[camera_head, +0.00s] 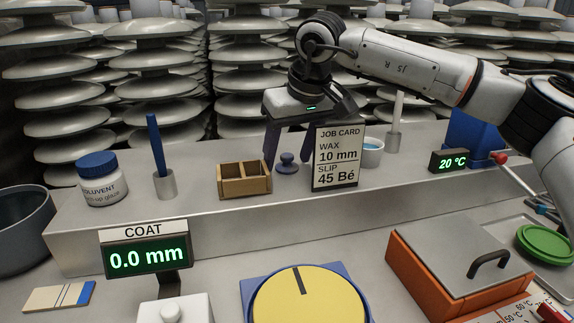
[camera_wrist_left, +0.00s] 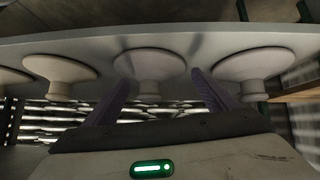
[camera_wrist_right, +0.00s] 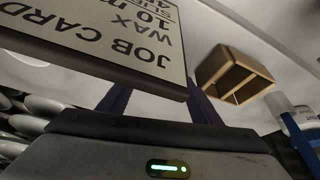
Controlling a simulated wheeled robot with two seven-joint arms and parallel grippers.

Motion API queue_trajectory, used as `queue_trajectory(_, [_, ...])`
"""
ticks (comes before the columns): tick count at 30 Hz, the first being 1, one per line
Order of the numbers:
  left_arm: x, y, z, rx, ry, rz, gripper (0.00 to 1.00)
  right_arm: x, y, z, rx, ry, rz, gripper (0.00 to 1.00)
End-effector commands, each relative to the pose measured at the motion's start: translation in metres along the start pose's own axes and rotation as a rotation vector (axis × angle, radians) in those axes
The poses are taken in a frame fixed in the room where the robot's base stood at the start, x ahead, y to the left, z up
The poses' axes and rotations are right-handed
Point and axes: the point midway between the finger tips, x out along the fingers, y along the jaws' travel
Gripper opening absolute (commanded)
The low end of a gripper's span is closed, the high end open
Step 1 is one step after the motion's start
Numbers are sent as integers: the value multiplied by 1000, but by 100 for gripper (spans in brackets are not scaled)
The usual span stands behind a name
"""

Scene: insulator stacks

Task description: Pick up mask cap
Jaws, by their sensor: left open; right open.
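A small dark blue knobbed piece, which looks like the mask cap (camera_head: 287,164), stands on the grey ledge between the wooden box and the job card. My right gripper (camera_head: 287,154) is open and points down over it, its two dark fingers to either side of the cap in the head view. I cannot tell the depth between fingers and cap. In the right wrist view the open fingers (camera_wrist_right: 160,103) show, but no cap is seen there; the job card covers part of that view. My left gripper (camera_wrist_left: 155,92) is open and empty in its wrist view, out of the head view.
The job card (camera_head: 336,158) stands close beside the right finger. A two-compartment wooden box (camera_head: 244,188) is left of the cap. Pale insulator pieces (camera_wrist_left: 150,65) show near my left gripper. Insulator stacks fill the back.

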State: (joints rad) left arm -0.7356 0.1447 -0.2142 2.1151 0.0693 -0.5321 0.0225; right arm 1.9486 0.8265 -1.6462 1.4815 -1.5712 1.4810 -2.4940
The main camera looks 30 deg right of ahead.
Motion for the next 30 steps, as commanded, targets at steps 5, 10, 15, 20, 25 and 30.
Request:
queue_trajectory(5, [0,0,-1,0,2,0,80,0,0,0,0,0,0,36])
queue_trajectory(10, [0,0,-2,0,3,0,80,0,0,0,0,0,0,15])
queue_trajectory(15, [0,0,-3,1,5,-1,80,-1,0,0,0,0,0,11])
queue_trajectory(20, [-2,0,-6,2,5,-1,80,-14,0,-6,0,2,-1,11])
queue_trajectory(25, [-6,0,-10,9,-2,-3,80,-45,-1,-19,-1,2,-2,11])
queue_trajectory(30, [-7,-1,-12,19,-9,-7,80,-75,-1,-31,-1,1,-2,11])
